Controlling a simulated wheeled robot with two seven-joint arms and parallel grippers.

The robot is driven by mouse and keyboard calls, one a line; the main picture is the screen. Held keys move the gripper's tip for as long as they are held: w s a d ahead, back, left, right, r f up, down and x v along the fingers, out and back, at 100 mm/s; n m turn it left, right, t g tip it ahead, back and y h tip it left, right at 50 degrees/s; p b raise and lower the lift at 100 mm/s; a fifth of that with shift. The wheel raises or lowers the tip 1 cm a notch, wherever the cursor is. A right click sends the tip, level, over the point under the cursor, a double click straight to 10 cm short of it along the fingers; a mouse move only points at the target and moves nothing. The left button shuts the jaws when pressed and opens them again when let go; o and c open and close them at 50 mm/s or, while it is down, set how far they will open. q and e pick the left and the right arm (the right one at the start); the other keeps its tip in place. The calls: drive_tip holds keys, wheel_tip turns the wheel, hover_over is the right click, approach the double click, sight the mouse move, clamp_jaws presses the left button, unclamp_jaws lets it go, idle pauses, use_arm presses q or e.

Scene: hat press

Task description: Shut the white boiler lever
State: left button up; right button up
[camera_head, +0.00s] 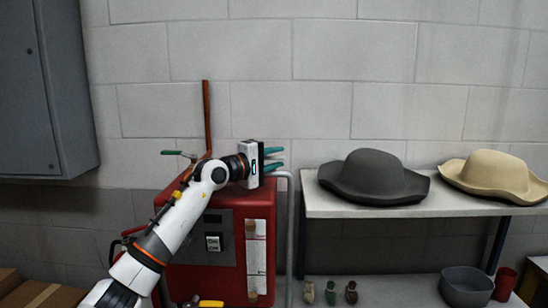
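The red boiler (226,267) stands against the wall at centre left. I cannot make out a white lever for certain; my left arm covers part of the boiler's front and top. A green-handled lever (170,153) sticks out to the left above the boiler top. My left gripper (280,158) is above the boiler's top right edge, pointing right. Its two teal fingers are apart with nothing between them. My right gripper is not in view.
A grey pipe (290,235) runs down beside the boiler. A shelf (320,206) at right holds a dark hat (374,178) and a tan hat (494,176). A yellow handle (210,303) is low on the boiler. A grey cabinet (45,90) hangs at left.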

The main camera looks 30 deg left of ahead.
use_arm(q)
drive_tip(key=shift+c, duration=0.8)
drive_tip(key=shift+s, duration=0.1)
clamp_jaws()
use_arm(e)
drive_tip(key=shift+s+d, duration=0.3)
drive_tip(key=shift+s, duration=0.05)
